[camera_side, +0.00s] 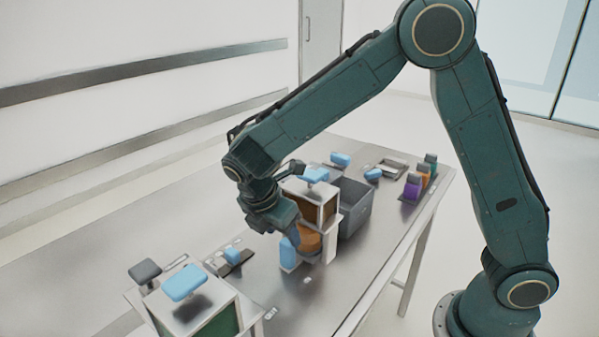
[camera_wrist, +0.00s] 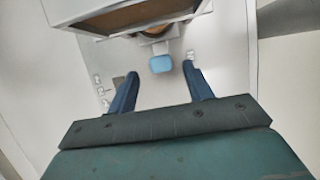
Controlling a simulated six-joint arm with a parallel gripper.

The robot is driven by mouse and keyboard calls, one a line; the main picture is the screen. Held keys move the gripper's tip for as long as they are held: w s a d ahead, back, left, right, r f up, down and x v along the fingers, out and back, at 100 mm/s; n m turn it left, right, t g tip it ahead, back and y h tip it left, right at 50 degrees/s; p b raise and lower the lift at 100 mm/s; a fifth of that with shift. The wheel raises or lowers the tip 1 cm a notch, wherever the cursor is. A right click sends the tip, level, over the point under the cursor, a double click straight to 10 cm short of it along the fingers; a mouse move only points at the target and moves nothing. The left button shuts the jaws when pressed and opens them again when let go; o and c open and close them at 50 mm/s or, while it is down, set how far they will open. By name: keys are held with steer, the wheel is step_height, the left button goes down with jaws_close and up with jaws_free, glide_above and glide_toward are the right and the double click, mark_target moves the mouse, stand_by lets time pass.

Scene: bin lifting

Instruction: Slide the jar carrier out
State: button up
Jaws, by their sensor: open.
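The jar carrier shows in the side view as a low pale piece with a blue front handle (camera_side: 288,252) and a round brown-orange jar (camera_side: 308,238), under a box with a brown window (camera_side: 312,205). In the wrist view the blue handle (camera_wrist: 160,64) lies ahead, roughly between my fingertips. My gripper (camera_wrist: 160,71) is open, its two dark blue fingers apart with a gap around the handle. In the side view my gripper (camera_side: 284,228) is close to the handle; I cannot tell whether it touches. Most of the jar is hidden.
A grey bin (camera_side: 355,205) stands right of the box. A white box with a blue top handle (camera_side: 184,283) stands front left. Bare metal table (camera_side: 305,292) lies before the carrier.

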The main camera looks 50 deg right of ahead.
mark_target(286, 242)
steer(key=shift+x, duration=3.3)
steer(key=shift+c, duration=0.4)
steer(key=shift+a, duration=0.1)
jaws_close()
